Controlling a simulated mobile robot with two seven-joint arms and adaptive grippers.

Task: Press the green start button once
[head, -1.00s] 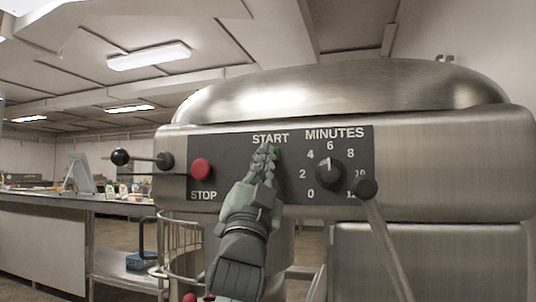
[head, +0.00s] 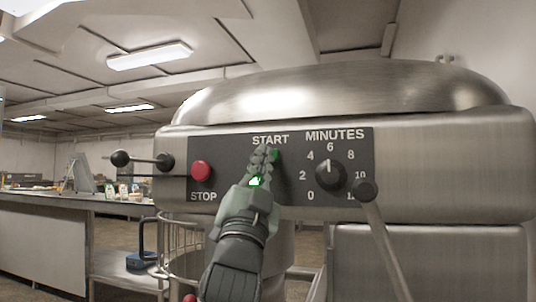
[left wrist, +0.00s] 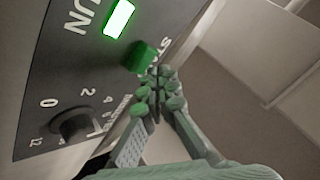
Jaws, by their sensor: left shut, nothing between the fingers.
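The green start button (head: 275,155) is on the dark panel under the word START, partly hidden by my left gripper (head: 262,153). The button also shows in the left wrist view (left wrist: 138,57), just beside the fingertips (left wrist: 165,75). My left gripper is shut and empty, its fingers pointing up at the panel. I cannot tell whether they touch the button. A green lamp (left wrist: 119,18) glows beside lettering ending in "UN". Its light also shows through the gripper in the head view (head: 257,181). My right gripper is not in view.
The panel also bears a red STOP button (head: 201,171) on the left and a black MINUTES dial (head: 330,173) on the right. A lever with a black knob (head: 365,188) stands in front, right of the dial. A counter (head: 50,235) is at the left.

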